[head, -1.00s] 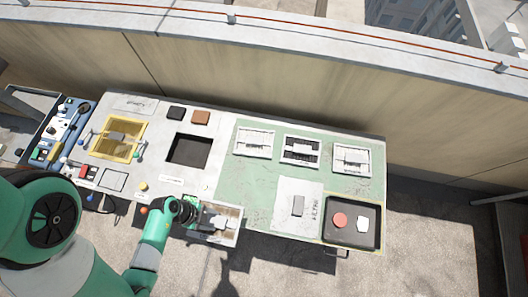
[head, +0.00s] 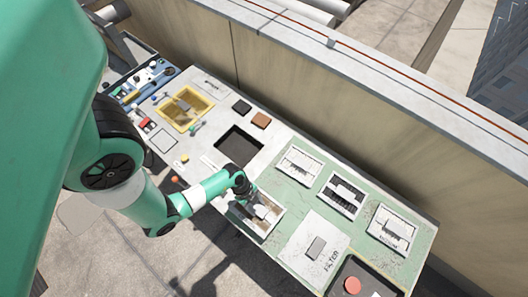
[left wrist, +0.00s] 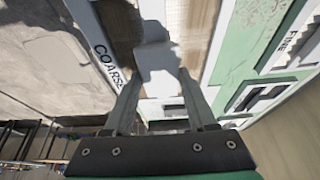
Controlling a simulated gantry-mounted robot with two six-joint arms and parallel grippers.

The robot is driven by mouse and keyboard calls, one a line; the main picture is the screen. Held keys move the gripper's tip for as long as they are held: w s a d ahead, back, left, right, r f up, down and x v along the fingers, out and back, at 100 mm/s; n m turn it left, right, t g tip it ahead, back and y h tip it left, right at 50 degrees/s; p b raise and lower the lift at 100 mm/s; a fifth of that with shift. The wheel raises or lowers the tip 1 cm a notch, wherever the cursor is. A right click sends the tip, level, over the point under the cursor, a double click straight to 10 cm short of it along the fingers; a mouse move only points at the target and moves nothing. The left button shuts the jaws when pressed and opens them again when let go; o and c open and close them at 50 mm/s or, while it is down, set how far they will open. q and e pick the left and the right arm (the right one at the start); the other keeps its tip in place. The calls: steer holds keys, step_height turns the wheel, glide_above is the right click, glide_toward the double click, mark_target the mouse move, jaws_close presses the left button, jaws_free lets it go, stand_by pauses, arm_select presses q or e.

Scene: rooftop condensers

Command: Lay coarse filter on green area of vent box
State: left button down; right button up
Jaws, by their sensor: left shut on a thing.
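My left gripper (head: 255,204) is at the shallow tray (head: 264,231) on the table's front edge. In the left wrist view its two fingers (left wrist: 158,82) are shut on a pale grey block (left wrist: 158,58), likely the coarse filter. The tray carries the word COARSE in that view. The block is over the tray; I cannot tell whether it touches the bottom. White louvred frames stand on the green part of the table (head: 283,194): a left one (head: 299,164), a middle one with dark slats (head: 342,194) and a right one (head: 391,229). Which is the vent box is unclear. My right gripper is out of view.
A white sheet marked FILTER with a grey block (head: 316,246) lies right of the tray. A black tray holds a red disc (head: 352,285). A dark square recess (head: 239,145), black and brown blocks (head: 260,120) and a yellow mesh frame (head: 187,108) are left. A wall runs behind.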

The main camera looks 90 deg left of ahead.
mark_target(261, 205)
arm_select(q)
steer(key=w+f, duration=0.1)
steer(key=w+a+f+b, duration=0.1)
steer(key=f, duration=0.1)
steer(key=f+b, duration=0.1)
steer(key=f, duration=0.1)
steer(key=shift+w+a+f+b, duration=0.15)
steer(key=shift+w+f+b, duration=0.05)
steer(key=shift+f+b, duration=0.2)
steer(key=shift+f, duration=0.25)
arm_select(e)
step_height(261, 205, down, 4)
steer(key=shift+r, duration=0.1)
arm_select(q)
steer(key=shift+f, duration=0.1)
steer(key=shift+c, duration=1)
jaws_free()
